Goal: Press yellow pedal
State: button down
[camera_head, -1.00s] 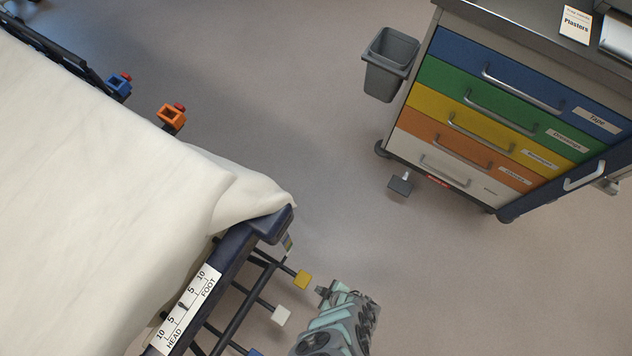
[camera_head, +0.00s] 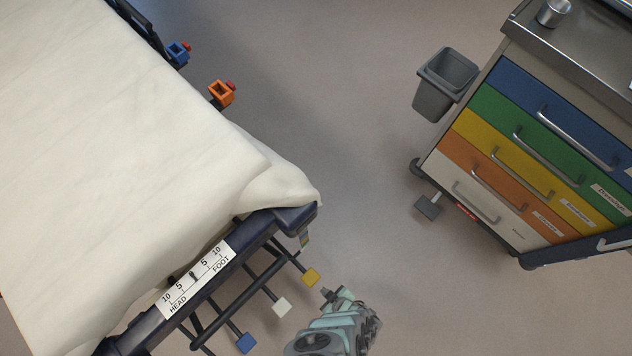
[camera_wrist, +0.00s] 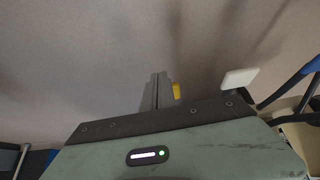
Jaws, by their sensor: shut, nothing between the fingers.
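The yellow pedal (camera_head: 310,277) sticks out from the foot end of the stretcher frame, beside the white pedal (camera_head: 281,307) and the blue pedal (camera_head: 246,342). My gripper (camera_head: 326,293) is shut and empty, just below and right of the yellow pedal in the head view. A small gap seems to lie between them. In the wrist view the shut fingers (camera_wrist: 157,90) point ahead, and a sliver of the yellow pedal (camera_wrist: 176,91) shows right beside them. The rest of it is hidden behind the fingers. I cannot tell whether they touch.
The white pedal also shows in the wrist view (camera_wrist: 239,78), right of the fingers. The stretcher (camera_head: 130,150) with its sheet fills the left. A drawer cart (camera_head: 585,60) with a grey bin (camera_head: 436,95) and grey pedal (camera_head: 429,207) stands right. The floor between is clear.

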jog(key=w+a+r+n+g+h+p, duration=0.2)
jog(key=w+a+r+n+p, duration=0.25)
jog(key=r+n+p, duration=0.45)
notch_tip(320, 180, up, 5)
jog(key=n+g+h+p, duration=0.2)
jog(key=n+p, duration=0.1)
jog(key=n, duration=0.6)
send_over(310, 278)
jog(key=shift+r, duration=0.15)
notch_tip(310, 278, down, 14)
jog(key=b, duration=1.1)
jog(key=shift+a+b, duration=0.1)
jog(key=shift+b, duration=0.25)
